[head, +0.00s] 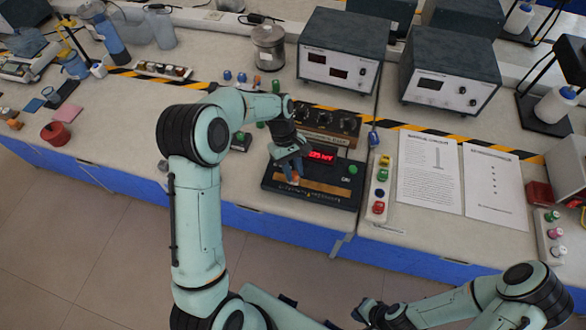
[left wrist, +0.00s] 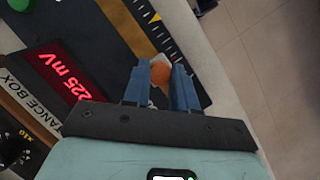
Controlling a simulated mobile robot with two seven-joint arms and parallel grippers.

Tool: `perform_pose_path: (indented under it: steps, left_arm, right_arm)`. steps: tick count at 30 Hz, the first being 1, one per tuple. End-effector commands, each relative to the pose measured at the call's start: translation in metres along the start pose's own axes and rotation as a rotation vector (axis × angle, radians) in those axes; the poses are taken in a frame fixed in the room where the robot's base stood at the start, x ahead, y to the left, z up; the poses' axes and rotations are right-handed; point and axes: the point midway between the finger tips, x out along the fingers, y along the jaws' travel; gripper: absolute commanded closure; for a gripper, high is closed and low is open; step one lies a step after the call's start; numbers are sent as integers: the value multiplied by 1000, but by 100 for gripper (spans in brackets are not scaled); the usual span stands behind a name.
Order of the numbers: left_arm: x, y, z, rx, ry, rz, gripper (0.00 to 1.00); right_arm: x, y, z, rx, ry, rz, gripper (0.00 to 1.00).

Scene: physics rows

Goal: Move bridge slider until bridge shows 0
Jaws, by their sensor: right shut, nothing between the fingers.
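The bridge box (head: 313,196) is a black unit on the bench with a lit red display (head: 322,156); in the left wrist view the display (left wrist: 78,78) reads about 225 mV. A scale strip with tick marks (left wrist: 168,35) runs along its edge. The bridge slider has an orange knob (left wrist: 160,70). My left gripper (head: 291,172) reaches down over the box, and its blue fingers (left wrist: 160,85) stand on both sides of the knob, with the knob filling the gap. My right gripper (head: 366,312) is shut and empty, low in front of the bench.
A dial box (head: 325,125) stands behind the bridge. A strip of coloured terminals (head: 380,185) and paper sheets (head: 430,172) lie to its right. Grey instruments (head: 338,65) stand behind. A red round container (head: 56,133) is far left. The bench front is mostly clear left of the bridge.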

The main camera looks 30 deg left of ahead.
Motion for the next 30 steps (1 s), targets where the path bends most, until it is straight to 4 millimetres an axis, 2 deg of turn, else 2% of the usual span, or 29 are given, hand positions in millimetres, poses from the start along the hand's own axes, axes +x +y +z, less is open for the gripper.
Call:
perform_pose_path:
  steps: [6, 14, 21, 22, 24, 30]
  left_arm:
    - [0, 2, 2, 1, 1, 1, 100]
    - [9, 26, 24, 3, 0, 0, 100]
    - [10, 26, 23, 0, 0, 1, 100]
    - [10, 26, 23, 0, 1, 1, 70]
    - [10, 26, 23, 0, 1, 1, 48]
    - [10, 25, 23, 0, 1, 1, 48]
  right_arm:
    - [-1, 0, 0, 0, 0, 0, 100]
    - [-6, -4, -4, -2, 6, -2, 100]
    - [-5, -3, -4, -2, 5, -2, 100]
    - [-5, -3, -4, -2, 5, -2, 100]
    - [-5, -3, -4, -2, 5, -2, 100]
    - [-5, -3, -4, -2, 5, -2, 100]
